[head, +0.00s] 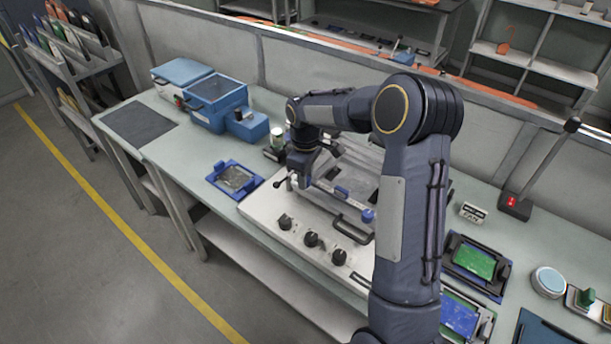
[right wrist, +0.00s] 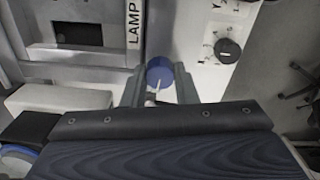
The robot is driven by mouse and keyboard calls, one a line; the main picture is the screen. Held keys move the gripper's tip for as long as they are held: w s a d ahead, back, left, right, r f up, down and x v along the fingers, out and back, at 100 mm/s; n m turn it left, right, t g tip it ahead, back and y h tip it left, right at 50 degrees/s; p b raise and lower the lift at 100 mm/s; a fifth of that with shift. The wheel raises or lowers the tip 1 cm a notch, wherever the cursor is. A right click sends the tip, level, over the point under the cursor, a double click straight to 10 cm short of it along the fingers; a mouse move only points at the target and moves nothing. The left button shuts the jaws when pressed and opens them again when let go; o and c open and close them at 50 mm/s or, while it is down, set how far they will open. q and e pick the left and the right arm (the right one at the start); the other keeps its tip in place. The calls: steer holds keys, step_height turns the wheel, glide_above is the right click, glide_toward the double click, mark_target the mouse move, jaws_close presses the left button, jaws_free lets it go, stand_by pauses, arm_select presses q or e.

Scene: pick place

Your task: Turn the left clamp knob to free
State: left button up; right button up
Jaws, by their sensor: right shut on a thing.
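The left clamp knob (right wrist: 159,70) is a round blue knob with a pale pointer mark, beside a label whose visible letters read LAMP. It sits between the two fingers of my right gripper (right wrist: 160,88), which is shut on it. In the head view my right gripper (head: 302,178) reaches down at the left end of the pale machine panel (head: 262,212), and it hides the left knob there. Another blue knob (head: 368,215) stands uncovered at the right end of the clamp bar. My left gripper is in neither view.
Several black dials, one of them nearest the gripper (right wrist: 229,50), line the panel's front. Green-board fixtures (head: 474,262) lie to the right.

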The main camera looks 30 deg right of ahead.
steer(key=shift+n, duration=0.4)
steer(key=o, duration=1)
step_height(320, 180, up, 8)
steer(key=shift+f+b, duration=0.25)
steer(key=shift+b, duration=0.15)
steer(key=shift+r, duration=0.2)
